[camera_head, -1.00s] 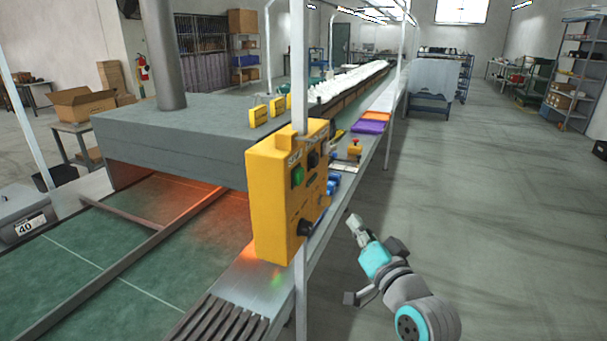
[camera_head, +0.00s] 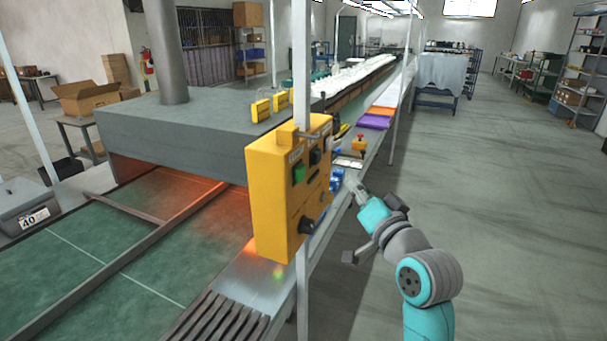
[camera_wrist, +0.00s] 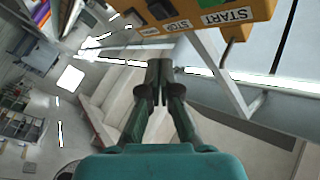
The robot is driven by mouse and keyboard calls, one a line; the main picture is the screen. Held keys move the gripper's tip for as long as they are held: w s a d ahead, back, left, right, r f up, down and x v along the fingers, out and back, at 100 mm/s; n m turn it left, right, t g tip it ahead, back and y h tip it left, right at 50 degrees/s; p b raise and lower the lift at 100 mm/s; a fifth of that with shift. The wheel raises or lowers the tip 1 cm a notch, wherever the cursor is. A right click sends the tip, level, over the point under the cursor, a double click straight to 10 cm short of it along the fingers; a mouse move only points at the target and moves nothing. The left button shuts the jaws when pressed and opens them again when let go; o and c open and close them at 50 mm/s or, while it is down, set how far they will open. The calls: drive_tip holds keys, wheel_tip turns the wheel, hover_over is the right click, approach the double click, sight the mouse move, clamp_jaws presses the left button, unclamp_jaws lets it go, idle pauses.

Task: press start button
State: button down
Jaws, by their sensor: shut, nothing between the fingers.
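The yellow control box (camera_head: 277,205) is fixed to a white post beside the conveyor. The green start button (camera_head: 299,173) is on its face, with a dark button (camera_head: 316,156) to its right.
The white post (camera_head: 302,80) stands at the box. The conveyor's metal edge (camera_head: 245,285) runs below it. The floor on the right (camera_head: 520,220) is clear.

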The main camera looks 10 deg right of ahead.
sight(300, 173)
drive_tip(key=w+a, duration=0.4)
drive_tip(key=a, duration=0.2)
drive_tip(key=shift+w+a, duration=0.15)
drive_tip(key=shift+w, duration=0.15)
drive_tip(key=shift+w+a, duration=0.1)
drive_tip(key=shift+a, duration=0.05)
idle(1.3)
drive_tip(key=shift+w+a, duration=0.15)
drive_tip(key=shift+a, duration=0.05)
